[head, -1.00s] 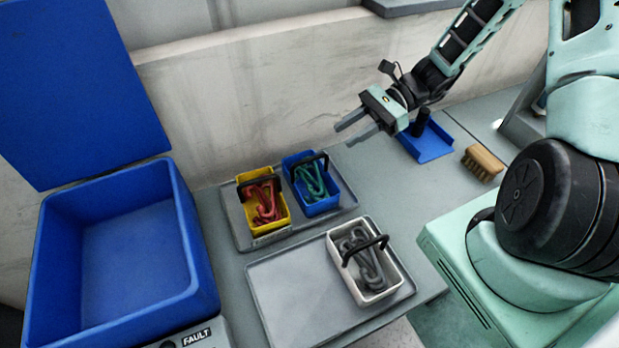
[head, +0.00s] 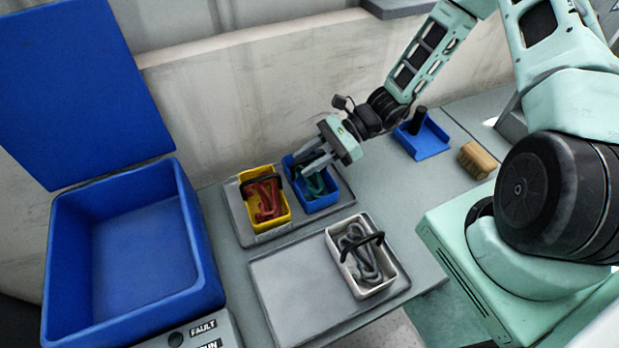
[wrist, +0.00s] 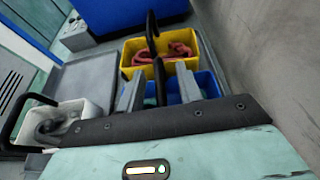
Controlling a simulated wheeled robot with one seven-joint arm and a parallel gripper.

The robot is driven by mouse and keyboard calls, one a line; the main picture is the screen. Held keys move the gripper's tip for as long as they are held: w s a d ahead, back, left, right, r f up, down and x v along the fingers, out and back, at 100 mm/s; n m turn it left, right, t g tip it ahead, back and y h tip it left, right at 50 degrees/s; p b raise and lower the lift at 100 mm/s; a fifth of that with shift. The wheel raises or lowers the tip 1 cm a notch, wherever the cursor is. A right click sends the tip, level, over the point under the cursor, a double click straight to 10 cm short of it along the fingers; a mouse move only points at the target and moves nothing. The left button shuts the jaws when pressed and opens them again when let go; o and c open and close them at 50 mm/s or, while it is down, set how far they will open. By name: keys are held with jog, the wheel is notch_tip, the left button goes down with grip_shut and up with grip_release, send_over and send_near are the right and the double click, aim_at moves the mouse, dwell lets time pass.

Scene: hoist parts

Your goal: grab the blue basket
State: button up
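The blue basket (head: 320,206) with green contents stands on the back grey tray, right of the yellow basket (head: 267,222). My gripper (head: 302,166) is over the blue basket and hides part of it and its handle. In the wrist view the blue basket (wrist: 209,84) lies beyond the gripper (wrist: 159,74). The two fingers are apart, with a black handle (wrist: 159,88) showing between them. No contact between the fingers and the handle can be made out.
A white basket (head: 341,262) with grey contents stands on the front tray (head: 290,297). A large open blue bin (head: 66,262) is at the left. A blue dustpan-like holder (head: 432,147) and a brush (head: 477,158) lie at the right. A wall runs behind.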

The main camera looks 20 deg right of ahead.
grip_shut()
dwell(1.4)
